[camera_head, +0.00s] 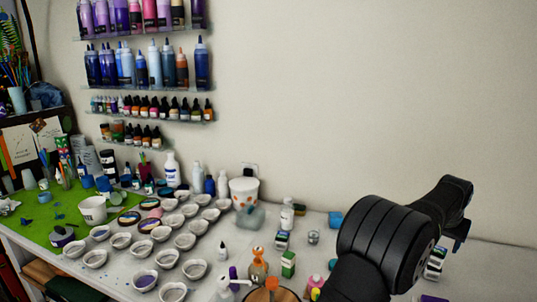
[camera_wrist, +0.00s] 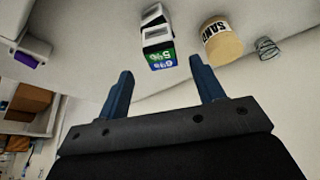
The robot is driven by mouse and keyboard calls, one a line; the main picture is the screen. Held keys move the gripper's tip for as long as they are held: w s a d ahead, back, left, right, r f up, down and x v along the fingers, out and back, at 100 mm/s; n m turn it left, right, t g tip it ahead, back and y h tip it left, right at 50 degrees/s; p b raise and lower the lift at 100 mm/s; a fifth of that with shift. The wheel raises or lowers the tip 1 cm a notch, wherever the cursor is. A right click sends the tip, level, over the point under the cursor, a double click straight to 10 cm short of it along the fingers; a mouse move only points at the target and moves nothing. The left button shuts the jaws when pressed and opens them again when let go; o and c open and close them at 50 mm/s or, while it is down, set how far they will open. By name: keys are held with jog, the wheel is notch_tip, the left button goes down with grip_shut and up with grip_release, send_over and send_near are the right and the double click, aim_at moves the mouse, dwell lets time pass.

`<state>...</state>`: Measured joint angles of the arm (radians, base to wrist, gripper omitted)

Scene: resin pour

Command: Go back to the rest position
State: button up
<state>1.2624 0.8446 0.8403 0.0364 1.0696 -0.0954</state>
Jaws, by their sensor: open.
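My gripper (camera_wrist: 161,66) shows in the wrist view with its two blue fingers spread apart and nothing between them. A small box with a green and blue label (camera_wrist: 159,52) stands beyond the fingertips, apart from them. In the head view my black arm fills the lower right, in front of the pale wall. The fingers cannot be made out there.
A jar labelled SAND (camera_wrist: 222,42) and a small clear cup (camera_wrist: 267,48) stand right of the box. The white table (camera_head: 120,275) holds several small bowls (camera_head: 158,233), a white tub (camera_head: 244,190) and bottles. Bottle shelves (camera_head: 150,88) hang on the left wall; the upper right wall is bare.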

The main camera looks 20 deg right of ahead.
aim_at(438, 252)
jog(key=x, duration=0.8)
jog(key=shift+d+f, duration=0.1)
jog(key=shift+f, duration=0.2)
jog(key=r, duration=0.5)
jog(key=shift+s+r, duration=0.15)
jog(key=shift+s, duration=0.25)
jog(key=s+a+r, duration=0.2)
jog(key=s+r, duration=0.4)
jog(key=s, duration=0.4)
jog(key=w+a+f+n, duration=0.1)
jog(key=w+f, duration=0.3)
jog(key=w, duration=0.8)
jog(key=w+a+f+n+t, duration=0.1)
jog(key=w+a+f+n, duration=0.1)
jog(key=w, duration=1)
jog(key=w+a+f+n, duration=0.1)
jog(key=w+a+f, duration=0.2)
jog(key=w, duration=0.9)
jog(key=shift+a+f+y, duration=0.2)
jog(key=shift+f+y, duration=0.2)
jog(key=shift+f, duration=1.2)
